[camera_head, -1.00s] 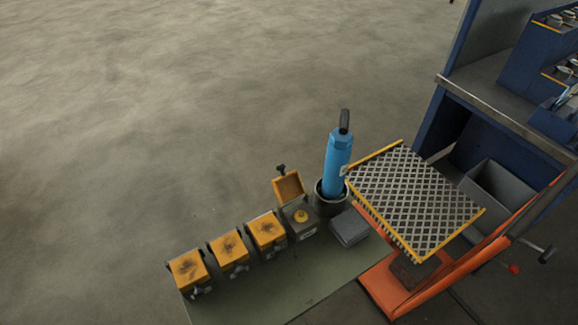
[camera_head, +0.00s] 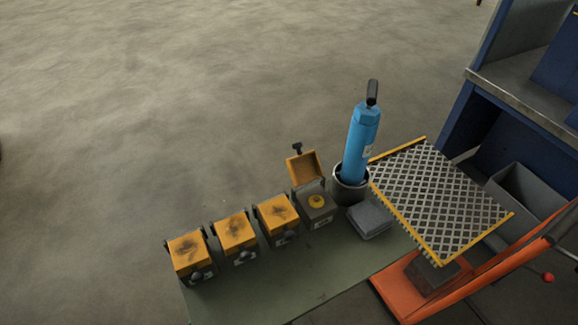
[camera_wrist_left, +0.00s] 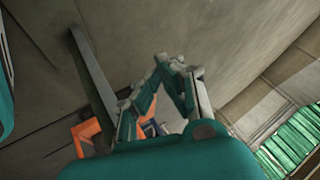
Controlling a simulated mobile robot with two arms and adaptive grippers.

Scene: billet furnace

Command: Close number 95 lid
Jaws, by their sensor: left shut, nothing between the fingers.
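The number labels are too small to read. In the left wrist view my left gripper (camera_wrist_left: 168,66) is shut and empty, with no box near it. Neither gripper shows in the head view.
The boxes stand on a green mat (camera_head: 345,275). A blue cylinder (camera_head: 361,145) stands in a dark round holder right of the open box, beside a grey block (camera_head: 371,220). A yellow-edged mesh platform (camera_head: 437,198) on an orange frame is farther right. Floor at left is clear.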

